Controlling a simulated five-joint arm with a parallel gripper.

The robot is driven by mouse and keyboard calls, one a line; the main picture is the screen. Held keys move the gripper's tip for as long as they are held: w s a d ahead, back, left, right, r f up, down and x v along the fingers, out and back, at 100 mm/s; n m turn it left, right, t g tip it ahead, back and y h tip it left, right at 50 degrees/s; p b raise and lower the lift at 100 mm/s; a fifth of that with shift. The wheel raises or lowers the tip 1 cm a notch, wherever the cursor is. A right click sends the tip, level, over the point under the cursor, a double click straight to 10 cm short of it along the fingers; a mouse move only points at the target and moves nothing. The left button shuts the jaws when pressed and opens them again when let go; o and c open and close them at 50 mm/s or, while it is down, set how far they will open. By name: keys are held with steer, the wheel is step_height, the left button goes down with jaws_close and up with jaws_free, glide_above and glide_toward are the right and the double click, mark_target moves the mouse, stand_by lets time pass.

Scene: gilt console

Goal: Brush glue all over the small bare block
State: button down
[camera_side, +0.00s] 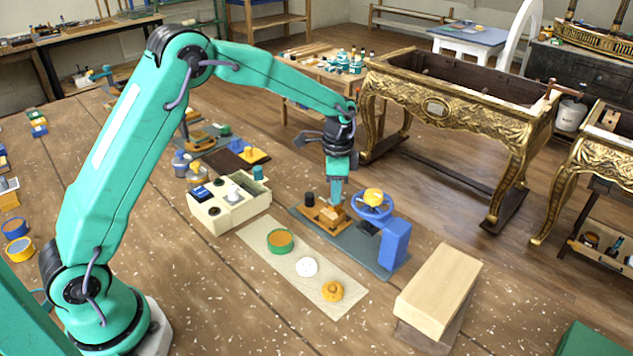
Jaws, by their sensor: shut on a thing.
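My gripper (337,200) points straight down over a small orange-brown wooden holder (319,216) on a dark grey-blue mat (378,262). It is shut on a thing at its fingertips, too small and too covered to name. A small pale tan piece (334,213) shows right under the fingertips; it may be the bare block or part of the held thing. No brush can be made out. A green-rimmed round dish (280,241) with brown contents stands on a pale strip (266,256) in front; whether it holds glue is unclear.
A blue wheel device (372,208) with a yellow top stands close right of my gripper. A cream box (228,203) stands left. A white round piece (307,267) and a yellow knob (332,290) lie on the strip. A large pale wooden block (440,287) is front right.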

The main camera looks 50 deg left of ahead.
steer(key=shift+s, duration=1.9)
steer(key=shift+w, duration=2.35)
steer(key=shift+s, duration=2.5)
steer(key=shift+d, duration=0.55)
steer(key=shift+w, duration=2.55)
step_height(320, 180, up, 8)
steer(key=shift+s+f, duration=0.1)
steer(key=shift+s, duration=0.05)
